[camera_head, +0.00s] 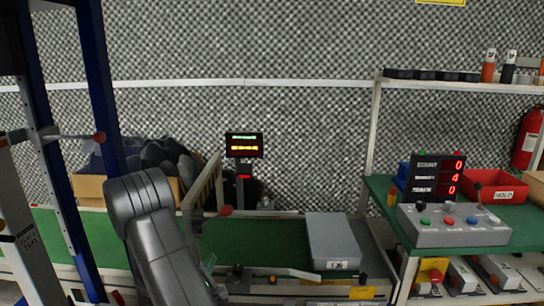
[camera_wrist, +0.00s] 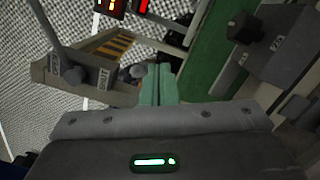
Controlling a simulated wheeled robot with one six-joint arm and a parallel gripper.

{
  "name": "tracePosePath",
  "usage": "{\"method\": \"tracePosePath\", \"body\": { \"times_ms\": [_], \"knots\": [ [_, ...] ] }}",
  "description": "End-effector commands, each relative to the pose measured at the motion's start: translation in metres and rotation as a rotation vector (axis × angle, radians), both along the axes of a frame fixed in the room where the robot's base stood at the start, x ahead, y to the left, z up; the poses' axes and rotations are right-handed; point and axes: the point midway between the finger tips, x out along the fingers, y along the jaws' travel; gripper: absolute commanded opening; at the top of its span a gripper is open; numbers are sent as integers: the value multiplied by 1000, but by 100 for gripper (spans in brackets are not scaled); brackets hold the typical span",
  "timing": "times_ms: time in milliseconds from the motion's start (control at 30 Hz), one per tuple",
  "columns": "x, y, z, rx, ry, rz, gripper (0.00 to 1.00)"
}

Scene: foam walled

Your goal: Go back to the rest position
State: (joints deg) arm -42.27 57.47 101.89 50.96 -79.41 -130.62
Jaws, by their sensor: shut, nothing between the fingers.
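My gripper shows in the wrist view as greenish fingers (camera_wrist: 158,84) held together, with nothing between them. Below the fingers is the wide grey gripper body with a lit green indicator. In the head view my dark grey arm rises at the lower left centre, in front of the green conveyor belt (camera_head: 270,240). My gripper is at most a small part at the bottom of that view, and its fingers are not clear there. In the wrist view the fingers point toward a beige frame (camera_wrist: 90,80) and the belt's green strip (camera_wrist: 205,75).
A grey box (camera_head: 332,240) lies on the belt's right part. A lit display (camera_head: 243,146) stands behind it. At right, a green-topped bench (camera_head: 381,188) holds a control box (camera_head: 453,225), a counter display (camera_head: 436,178) and a red bin (camera_head: 497,187). Blue posts (camera_head: 98,90) stand at left.

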Motion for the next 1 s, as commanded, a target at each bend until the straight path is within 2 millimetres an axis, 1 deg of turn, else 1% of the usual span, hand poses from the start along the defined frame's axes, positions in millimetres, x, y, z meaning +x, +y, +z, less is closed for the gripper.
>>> {"method": "tracePosePath", "body": {
  "times_ms": [33,200,633,767,1000],
  "knots": [
    [-2,5,-1,-1,1,0,0],
    [-8,12,-5,-1,1,0,0],
    [-8,12,-4,0,0,-1,0],
    [-6,9,6,8,-3,1,0],
    [1,0,37,34,-12,7,0]
  ]
}}
